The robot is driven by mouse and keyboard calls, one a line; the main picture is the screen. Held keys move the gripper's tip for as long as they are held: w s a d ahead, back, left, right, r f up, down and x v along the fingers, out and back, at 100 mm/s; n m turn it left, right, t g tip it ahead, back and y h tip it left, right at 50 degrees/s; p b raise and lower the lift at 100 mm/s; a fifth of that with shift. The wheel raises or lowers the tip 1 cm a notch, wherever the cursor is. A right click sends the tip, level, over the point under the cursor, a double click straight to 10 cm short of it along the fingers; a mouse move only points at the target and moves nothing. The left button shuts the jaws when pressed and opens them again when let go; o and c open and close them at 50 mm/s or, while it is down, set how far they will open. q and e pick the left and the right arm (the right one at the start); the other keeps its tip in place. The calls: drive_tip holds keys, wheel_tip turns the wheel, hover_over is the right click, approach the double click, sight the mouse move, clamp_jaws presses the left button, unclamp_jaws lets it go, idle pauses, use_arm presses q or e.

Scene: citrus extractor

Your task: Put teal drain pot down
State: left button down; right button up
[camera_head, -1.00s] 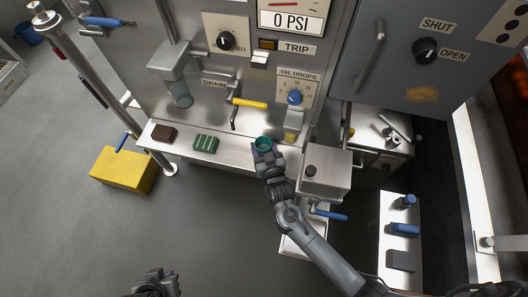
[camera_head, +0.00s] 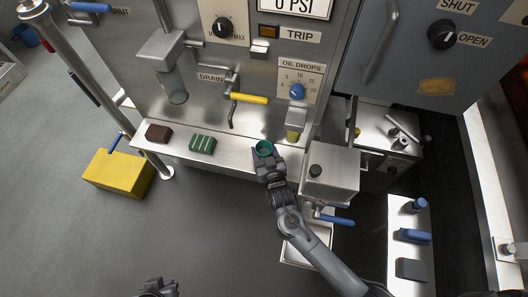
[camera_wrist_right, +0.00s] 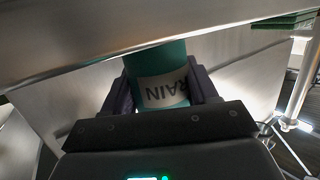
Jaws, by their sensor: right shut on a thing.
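The teal drain pot (camera_head: 264,148) is a small open-topped cup at the front edge of the steel shelf (camera_head: 226,157). My right gripper (camera_head: 265,156) is shut on it from the front. In the right wrist view the pot (camera_wrist_right: 158,62) stands between the two dark fingers (camera_wrist_right: 163,92), its white label with dark letters facing the camera. The shelf edge hides the pot's upper part there. I cannot tell whether the pot touches the shelf. My left gripper (camera_head: 158,287) shows at the bottom edge, far from the shelf; its fingers are unclear.
On the shelf left of the pot are a green ribbed block (camera_head: 202,144) and a brown block (camera_head: 158,133). A yellow-handled drain valve (camera_head: 249,98) hangs above. A steel box (camera_head: 332,172) stands close on the right. A yellow case (camera_head: 118,173) is on the floor.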

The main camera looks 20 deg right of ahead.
drive_tip(key=shift+s+a+f, duration=0.15)
drive_tip(key=shift+s+f, duration=0.05)
drive_tip(key=o, duration=0.8)
drive_tip(key=shift+s+a, duration=0.1)
drive_tip(key=o, duration=0.4)
drive_tip(key=shift+c, duration=0.2)
use_arm(q)
drive_tip(key=shift+s+a, duration=0.15)
drive_tip(key=shift+a, duration=0.05)
use_arm(e)
drive_tip(key=shift+s+r+p, duration=0.25)
drive_tip(key=shift+s+p, duration=0.05)
use_arm(q)
wheel_tip(320, 180, up, 6)
drive_tip(key=p, duration=0.4)
drive_tip(key=shift+s+f+p, duration=0.1)
drive_tip(key=shift+f+p, duration=0.15)
drive_tip(key=shift+p, duration=0.15)
use_arm(e)
drive_tip(key=v, duration=1.1)
